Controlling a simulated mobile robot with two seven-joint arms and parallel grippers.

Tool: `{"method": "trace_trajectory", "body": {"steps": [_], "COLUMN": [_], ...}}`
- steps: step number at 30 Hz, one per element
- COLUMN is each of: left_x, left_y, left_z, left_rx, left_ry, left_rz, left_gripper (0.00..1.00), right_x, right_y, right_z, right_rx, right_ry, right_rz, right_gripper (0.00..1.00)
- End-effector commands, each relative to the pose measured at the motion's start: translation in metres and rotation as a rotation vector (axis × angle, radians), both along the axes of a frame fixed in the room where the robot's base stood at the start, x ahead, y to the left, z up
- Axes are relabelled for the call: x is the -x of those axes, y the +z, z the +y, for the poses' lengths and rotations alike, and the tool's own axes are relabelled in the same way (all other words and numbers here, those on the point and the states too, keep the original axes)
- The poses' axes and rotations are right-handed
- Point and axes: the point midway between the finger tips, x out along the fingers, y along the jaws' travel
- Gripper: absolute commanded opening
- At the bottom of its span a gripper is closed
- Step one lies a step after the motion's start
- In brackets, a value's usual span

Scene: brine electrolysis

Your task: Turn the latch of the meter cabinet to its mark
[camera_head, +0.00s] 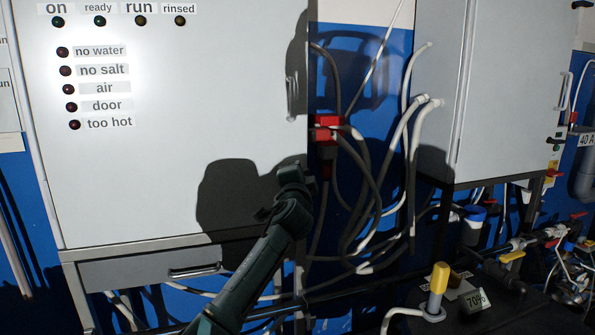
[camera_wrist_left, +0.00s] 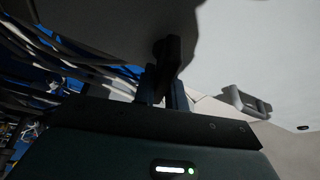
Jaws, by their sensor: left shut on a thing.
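A large pale grey cabinet (camera_head: 170,160) fills the left of the head view. My left gripper (camera_head: 292,172) is at its lower right edge, mostly hidden by my own dark wrist. In the left wrist view its two fingers (camera_wrist_left: 165,88) are shut on a dark latch (camera_wrist_left: 168,52), which stands out from a pale grey panel (camera_wrist_left: 250,45). The latch is hidden in the head view. I cannot make out its mark or how its turn compares with it. My right gripper is in neither view.
Pale and dark hoses (camera_head: 370,200) and red connectors (camera_head: 327,130) hang just right of the cabinet. A second grey cabinet (camera_head: 500,100) stands further right. A grey drawer (camera_head: 125,272) lies below the first. A yellow-topped post (camera_head: 438,285) stands at lower right.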

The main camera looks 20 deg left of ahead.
Motion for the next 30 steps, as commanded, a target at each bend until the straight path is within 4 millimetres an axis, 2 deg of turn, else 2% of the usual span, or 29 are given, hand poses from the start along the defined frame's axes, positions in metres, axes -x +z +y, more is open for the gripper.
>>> {"method": "trace_trajectory", "body": {"steps": [13, 30], "left_x": [-0.0004, -0.0004], "left_y": [-0.0035, -0.0045], "left_z": [0.0005, 0.0006], "left_rx": [-0.225, -0.274], "left_ry": [0.003, 0.004], "left_rz": [0.151, 0.184], "left_gripper": [0.0, 0.0], "right_x": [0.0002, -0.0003], "right_y": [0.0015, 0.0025], "right_z": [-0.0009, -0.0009], "right_rx": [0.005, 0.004], "right_ry": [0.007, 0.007], "right_rz": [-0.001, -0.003], "right_gripper": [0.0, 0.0]}}
